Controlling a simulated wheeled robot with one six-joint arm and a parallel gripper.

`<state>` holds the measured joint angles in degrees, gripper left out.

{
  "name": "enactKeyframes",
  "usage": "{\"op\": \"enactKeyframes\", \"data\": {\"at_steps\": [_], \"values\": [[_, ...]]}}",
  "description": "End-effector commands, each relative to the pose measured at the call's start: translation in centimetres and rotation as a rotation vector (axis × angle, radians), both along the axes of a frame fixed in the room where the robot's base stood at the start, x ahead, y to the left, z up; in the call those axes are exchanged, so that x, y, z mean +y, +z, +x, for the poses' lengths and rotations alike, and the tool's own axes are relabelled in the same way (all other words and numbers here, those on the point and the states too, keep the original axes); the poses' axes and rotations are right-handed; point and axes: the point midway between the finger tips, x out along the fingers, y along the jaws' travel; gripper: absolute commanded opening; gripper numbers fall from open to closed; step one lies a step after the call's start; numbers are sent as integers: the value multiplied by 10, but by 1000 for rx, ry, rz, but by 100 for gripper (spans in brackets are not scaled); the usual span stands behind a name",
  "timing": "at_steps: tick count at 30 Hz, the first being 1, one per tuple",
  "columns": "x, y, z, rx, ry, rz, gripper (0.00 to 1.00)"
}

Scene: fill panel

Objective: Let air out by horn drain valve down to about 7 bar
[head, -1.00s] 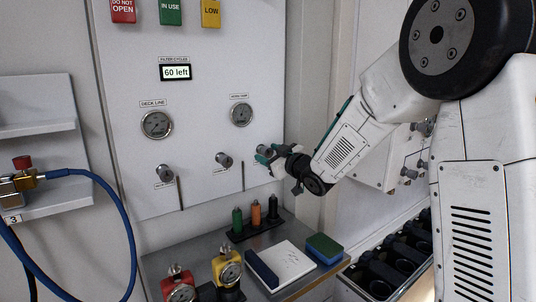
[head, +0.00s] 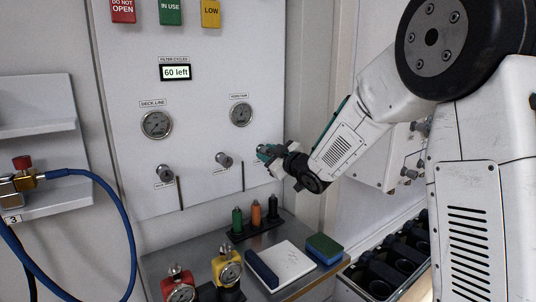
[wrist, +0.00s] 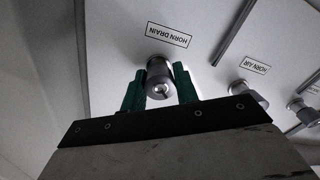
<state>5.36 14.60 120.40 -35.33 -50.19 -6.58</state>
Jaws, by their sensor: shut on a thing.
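The horn drain valve (wrist: 160,78) is a round metal knob on the white panel, beside its label "HORN DRAIN" (wrist: 169,34) in the wrist view. My gripper (wrist: 158,84) is shut on the knob, with one green finger on each side. In the head view my gripper (head: 267,153) is at the panel's lower right and hides the knob. A round gauge (head: 241,115) sits above and left of it; its needle is too small to read.
A deck line gauge (head: 156,125), two other knobs, at left (head: 164,172) and middle (head: 224,160), and a "60 left" display (head: 175,72) are on the panel. Below, a grey bench (head: 210,258) holds bottles, gauged valves and a notepad (head: 285,262). A blue hose (head: 127,225) hangs left.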

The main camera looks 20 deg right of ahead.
Motion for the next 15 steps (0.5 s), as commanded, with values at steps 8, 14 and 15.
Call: {"op": "enactKeyframes", "data": {"at_steps": [8, 14, 15], "values": [[0, -1, 0, 1, 1, -3, 35], [0, -1, 0, 1, 0, -2, 51], [0, 0, 0, 1, 0, -2, 51]]}}
